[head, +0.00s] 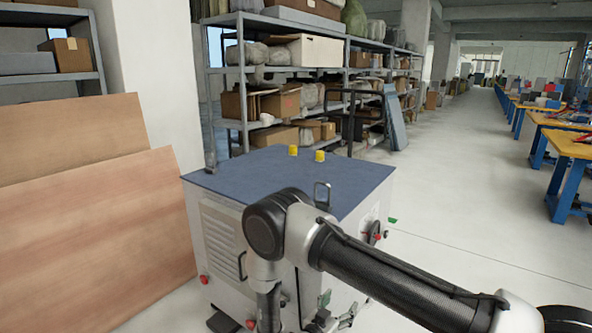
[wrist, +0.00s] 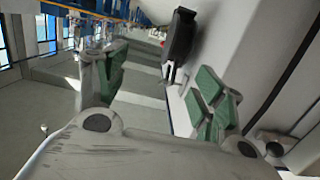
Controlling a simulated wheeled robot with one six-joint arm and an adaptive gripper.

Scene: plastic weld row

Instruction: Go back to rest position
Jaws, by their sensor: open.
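My gripper (head: 338,306) is low in front of the white cabinet, near the bottom of the head view. In the wrist view my gripper (wrist: 160,84) has its two green-padded fingers spread apart, with nothing visible between them. The white cabinet (head: 225,255) has a dark blue top, two yellow caps and a metal loop on it. My arm hides part of its front. No held object shows.
Brown wooden boards (head: 90,210) lean at the left. A loaded grey shelf rack (head: 240,125) stands behind the cabinet. Blue workbenches with yellow tops (head: 568,145) line the right side. The grey floor (head: 460,175) between is clear.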

